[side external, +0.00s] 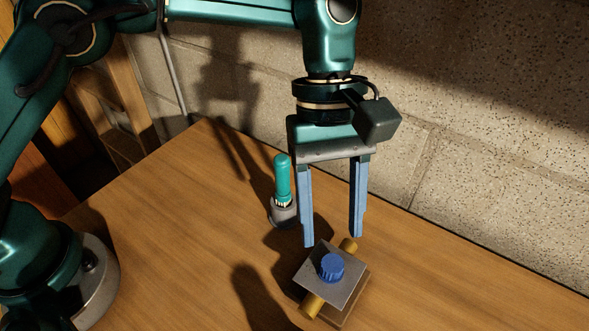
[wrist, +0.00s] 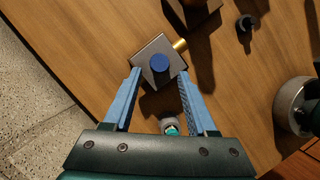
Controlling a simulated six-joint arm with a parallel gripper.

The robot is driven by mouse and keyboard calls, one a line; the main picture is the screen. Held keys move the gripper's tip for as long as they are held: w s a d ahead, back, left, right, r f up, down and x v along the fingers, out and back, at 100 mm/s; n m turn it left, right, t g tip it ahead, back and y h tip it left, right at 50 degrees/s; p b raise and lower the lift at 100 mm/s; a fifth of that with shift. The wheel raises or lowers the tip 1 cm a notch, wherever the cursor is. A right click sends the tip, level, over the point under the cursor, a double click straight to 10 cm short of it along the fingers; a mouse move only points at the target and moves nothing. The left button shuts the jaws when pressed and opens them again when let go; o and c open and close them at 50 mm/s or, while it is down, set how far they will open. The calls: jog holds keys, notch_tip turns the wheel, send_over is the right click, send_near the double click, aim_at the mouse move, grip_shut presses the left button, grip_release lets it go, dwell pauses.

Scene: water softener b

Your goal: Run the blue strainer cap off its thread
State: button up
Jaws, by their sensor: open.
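The blue strainer cap (side external: 332,267), short and ribbed, sits upright on top of a grey metal plate (side external: 314,276) on a block with brass pipe stubs (side external: 313,305). My gripper (side external: 332,241) is open and empty, pointing down, with its blue fingertips above the cap and apart from it. In the wrist view the cap (wrist: 160,63) shows just beyond the gap between the fingertips (wrist: 159,72). The thread under the cap is hidden.
A teal-handled brush (side external: 283,180) stands in a grey holder (side external: 284,211) behind and left of the block. The wrist view shows a dark block (wrist: 192,14) and a small dark round item (wrist: 246,23) farther off. A block wall (side external: 480,130) borders the wooden table (side external: 180,240).

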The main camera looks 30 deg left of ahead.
aim_at(328, 264)
jog(key=shift+w, duration=0.1)
jog(key=shift+f, duration=0.25)
jog(key=x, duration=0.4)
jog(key=shift+f, duration=0.2)
grip_shut()
jog(key=n, duration=0.1)
jog(key=n+t, duration=0.1)
jog(key=shift+s+a+n, duration=0.1)
jog(key=shift+s+n, duration=0.2)
jog(key=n, duration=0.2)
jog(key=n+t+h, duration=0.1)
jog(key=shift+s+a+r+n, duration=0.1)
jog(key=shift+s+n, duration=0.05)
jog(key=shift+n, duration=0.25)
jog(key=n+t, duration=0.1)
jog(key=n, duration=0.3)
jog(key=shift+s+t, duration=0.2)
jog(key=shift+t, duration=0.2)
jog(key=n, duration=0.2)
jog(key=n+t, duration=0.1)
jog(key=n, duration=0.2)
jog(key=shift+s+t+y, duration=0.15)
jog(key=shift+t+y, duration=0.15)
jog(key=shift+y, duration=0.1)
